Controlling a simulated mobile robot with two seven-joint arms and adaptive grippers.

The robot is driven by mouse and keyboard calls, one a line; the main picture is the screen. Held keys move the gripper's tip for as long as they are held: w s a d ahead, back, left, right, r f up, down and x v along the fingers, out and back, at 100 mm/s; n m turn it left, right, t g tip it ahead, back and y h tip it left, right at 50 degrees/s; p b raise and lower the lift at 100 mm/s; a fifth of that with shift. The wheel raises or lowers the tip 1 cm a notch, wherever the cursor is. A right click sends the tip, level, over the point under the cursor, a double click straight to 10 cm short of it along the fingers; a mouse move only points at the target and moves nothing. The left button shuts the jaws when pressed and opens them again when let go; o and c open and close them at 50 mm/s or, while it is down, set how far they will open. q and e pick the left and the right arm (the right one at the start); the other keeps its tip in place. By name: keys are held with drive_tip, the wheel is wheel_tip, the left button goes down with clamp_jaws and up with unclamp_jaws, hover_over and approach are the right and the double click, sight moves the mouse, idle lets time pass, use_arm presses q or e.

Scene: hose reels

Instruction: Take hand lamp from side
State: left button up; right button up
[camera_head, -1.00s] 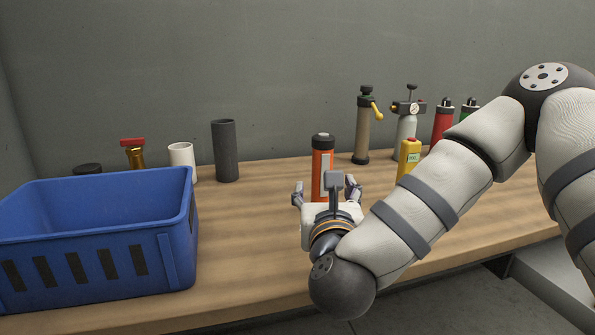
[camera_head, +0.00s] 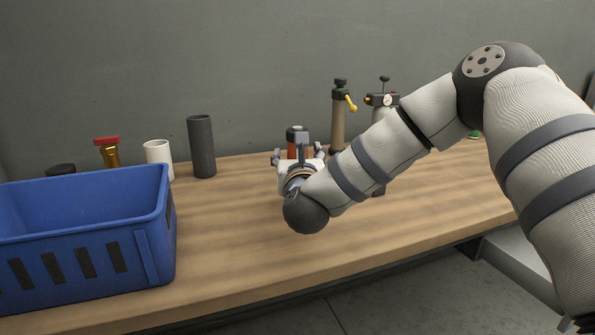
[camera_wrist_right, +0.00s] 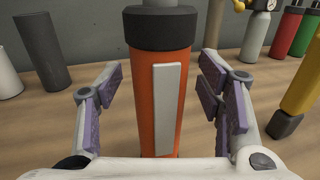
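The hand lamp looks to be the upright orange cylinder with a dark cap (camera_head: 292,150); it fills the middle of the right wrist view (camera_wrist_right: 142,90), with a pale strip down its front. It stands on the wooden bench (camera_head: 240,235). My right gripper (camera_head: 298,154) is open, its fingers on either side of the lamp. In the right wrist view the purple-padded fingers (camera_wrist_right: 161,82) show gaps to the lamp on both sides. In the head view my right gripper and wrist hide the lamp's lower part. My left gripper is not in view.
A blue crate (camera_head: 85,270) stands at the left. Behind it are a red-handled brass valve (camera_head: 109,153), a white tube (camera_head: 158,157) and a dark grey cylinder (camera_head: 201,148). A pump-like tool (camera_head: 339,115) stands behind right. A yellow device (camera_wrist_right: 300,85) stands close right of the gripper.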

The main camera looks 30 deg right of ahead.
drive_tip(key=c, duration=1.2)
drive_tip(key=shift+r, duration=0.15)
